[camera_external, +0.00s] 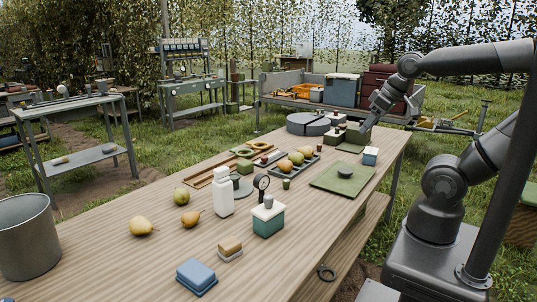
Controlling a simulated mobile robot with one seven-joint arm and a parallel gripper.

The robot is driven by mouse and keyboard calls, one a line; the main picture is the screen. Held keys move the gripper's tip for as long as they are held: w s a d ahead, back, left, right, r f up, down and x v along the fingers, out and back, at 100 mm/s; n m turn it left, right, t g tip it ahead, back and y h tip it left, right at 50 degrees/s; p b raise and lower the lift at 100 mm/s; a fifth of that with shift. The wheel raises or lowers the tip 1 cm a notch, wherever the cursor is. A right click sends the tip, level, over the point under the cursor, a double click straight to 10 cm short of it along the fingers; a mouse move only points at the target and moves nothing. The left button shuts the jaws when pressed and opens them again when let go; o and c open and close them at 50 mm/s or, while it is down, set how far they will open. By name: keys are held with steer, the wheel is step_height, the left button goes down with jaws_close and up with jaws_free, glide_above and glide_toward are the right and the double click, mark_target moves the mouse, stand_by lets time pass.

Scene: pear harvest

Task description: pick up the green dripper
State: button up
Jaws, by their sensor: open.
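My gripper (366,126) is at the far right part of the wooden table, low over a dark green flat board (350,148). It is open; its fingertips are small and dark in this view, and I see nothing held between them. I cannot tell for sure which thing is the green dripper. A small dark green cup-like piece (286,183) stands near the table's middle, in front of the pear tray and well away from my gripper. Small green pieces (335,136) also stand just left of my gripper, too small to make out clearly.
A blue-and-white box (370,157) is close to my gripper. The near left tabletop is clearer.

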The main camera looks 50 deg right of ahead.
steer(key=shift+w, duration=0.1)
steer(key=m+g+h, duration=0.2)
steer(key=m+g, duration=0.1)
steer(key=m, duration=0.4)
glide_above(286, 180)
steer(key=s+a, duration=0.1)
steer(key=s, duration=0.3)
step_height(286, 180, down, 19)
steer(key=x, duration=0.6)
steer(key=shift+w+a+f, duration=0.15)
steer(key=shift+w+f, duration=0.1)
steer(key=shift+w, duration=0.1)
steer(key=shift+w+a+x, duration=0.1)
steer(key=shift+a+x, duration=0.05)
steer(key=shift+x, duration=0.7)
steer(key=shift+w+a+x, duration=0.1)
steer(key=shift+a+x, duration=0.05)
steer(key=shift+x, duration=0.75)
steer(key=shift+w+a+x, duration=0.1)
steer(key=shift+a+x, duration=0.05)
steer(key=shift+x, duration=0.7)
steer(key=shift+d, duration=0.1)
steer(key=shift+c, duration=0.5)
steer(key=c, duration=0.9)
